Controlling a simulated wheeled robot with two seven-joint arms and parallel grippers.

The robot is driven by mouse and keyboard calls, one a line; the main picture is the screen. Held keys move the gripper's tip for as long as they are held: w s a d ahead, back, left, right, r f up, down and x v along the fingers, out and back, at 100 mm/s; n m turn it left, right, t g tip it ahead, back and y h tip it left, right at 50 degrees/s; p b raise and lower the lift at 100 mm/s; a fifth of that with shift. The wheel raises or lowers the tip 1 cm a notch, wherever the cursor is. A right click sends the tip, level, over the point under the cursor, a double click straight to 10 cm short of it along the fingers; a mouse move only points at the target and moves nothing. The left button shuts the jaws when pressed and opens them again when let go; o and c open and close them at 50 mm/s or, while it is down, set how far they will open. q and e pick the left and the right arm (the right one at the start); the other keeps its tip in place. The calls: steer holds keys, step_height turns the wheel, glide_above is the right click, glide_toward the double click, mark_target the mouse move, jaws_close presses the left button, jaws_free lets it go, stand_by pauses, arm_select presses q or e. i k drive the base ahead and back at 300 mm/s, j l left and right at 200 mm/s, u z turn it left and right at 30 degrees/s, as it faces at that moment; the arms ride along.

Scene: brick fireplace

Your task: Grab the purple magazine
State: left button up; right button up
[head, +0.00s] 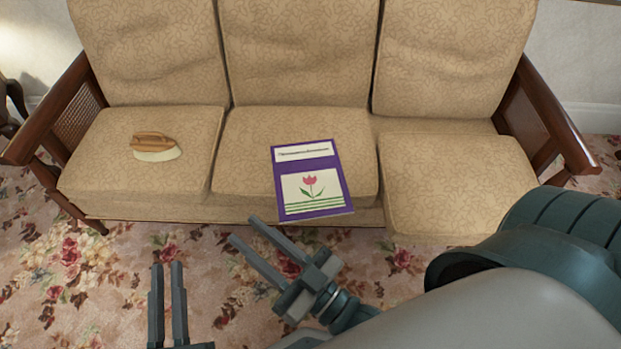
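The purple magazine (334,184) lies on the middle seat cushion of the sofa, its lower end reaching the cushion's front edge. Its cover has a white title strip and a pale panel with a pink tulip. My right gripper (254,231) is in front of the sofa, below and left of the magazine in the picture. Its two fingers are spread apart with nothing between them. My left gripper (167,265) is at the bottom, further left, over the carpet. Its fingers are nearly parallel with a narrow gap and nothing between them. Neither gripper touches the magazine.
The beige three-seat sofa (430,180) has wooden arms at both ends. A brush-like object with a brown top and pale base (154,147) lies on the left cushion. The right cushion is clear. Floral carpet (60,260) covers the floor in front.

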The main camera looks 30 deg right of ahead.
mark_target(309, 184)
steer(key=z, duration=0.35)
steer(key=j+z, duration=0.35)
steer(key=i+j+z, duration=0.1)
steer(key=z, duration=0.3)
steer(key=j+z, duration=0.35)
steer(key=k+j+z, duration=0.1)
steer(key=j, duration=0.35)
steer(key=j+z, duration=0.1)
steer(key=j, duration=0.4)
steer(key=k+j+z, duration=0.1)
steer(key=j, duration=0.35)
steer(key=k, duration=0.1)
